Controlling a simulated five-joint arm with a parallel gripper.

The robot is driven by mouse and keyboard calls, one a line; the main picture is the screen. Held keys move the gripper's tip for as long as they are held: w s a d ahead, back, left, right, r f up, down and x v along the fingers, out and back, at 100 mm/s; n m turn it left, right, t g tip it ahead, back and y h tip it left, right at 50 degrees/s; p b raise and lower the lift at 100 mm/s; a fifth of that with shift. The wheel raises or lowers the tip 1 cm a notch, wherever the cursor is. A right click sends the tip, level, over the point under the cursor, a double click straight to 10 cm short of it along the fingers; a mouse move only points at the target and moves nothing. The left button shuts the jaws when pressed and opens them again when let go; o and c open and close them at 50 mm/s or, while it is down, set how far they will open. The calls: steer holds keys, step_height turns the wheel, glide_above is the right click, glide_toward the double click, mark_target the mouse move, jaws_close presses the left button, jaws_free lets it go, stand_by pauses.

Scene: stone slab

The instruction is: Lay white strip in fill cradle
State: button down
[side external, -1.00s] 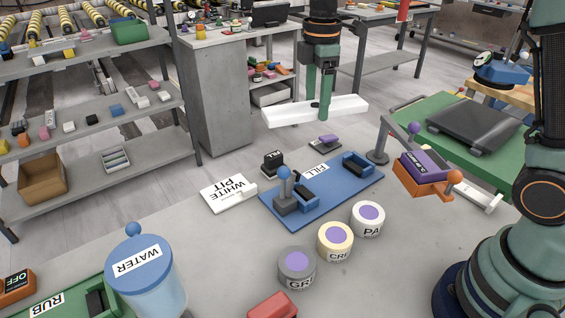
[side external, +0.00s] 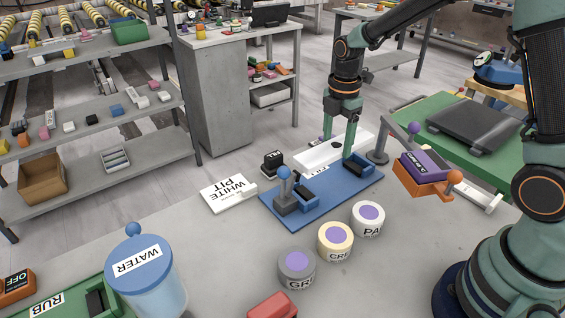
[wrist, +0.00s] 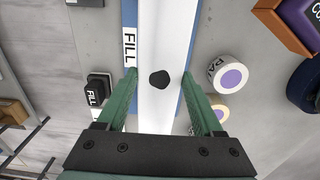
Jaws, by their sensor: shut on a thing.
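The white strip (side external: 312,158) is long and flat, with a dark pit (wrist: 160,79) on its top. My gripper (side external: 338,150) is shut across the strip's middle; in the wrist view a green finger stands on each side of it. The fill cradle (side external: 322,206) is a blue board with dark-lined blue blocks and a FILL label. The strip is low over the cradle's far side, hiding part of the label in the side view. In the wrist view it runs along the blue board (wrist: 130,12). I cannot tell whether it touches the cradle.
Three round pots, grey (side external: 297,267), cream (side external: 335,241) and white (side external: 368,218), stand in front of the cradle. A WHITE PIT card (side external: 228,193) lies left. A post-mounted orange holder with a purple block (side external: 424,165) stands right. A water jar (side external: 147,270) is front left.

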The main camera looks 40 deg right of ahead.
mark_target(336, 145)
step_height(336, 145, down, 8)
steer(key=shift+f, duration=0.15)
stand_by(0.3)
steer(key=shift+c, duration=0.2)
jaws_free()
steer(key=shift+f, duration=0.15)
step_height(336, 145, up, 12)
steer(key=shift+r, duration=0.1)
steer(key=s+a+r+m+t, duration=0.2)
steer(key=s+r+m+t, duration=0.3)
steer(key=s+r+m, duration=0.5)
steer(key=shift+s+m+t, duration=0.3)
steer(key=shift+s+m, duration=1.45)
steer(key=shift+m, duration=2.25)
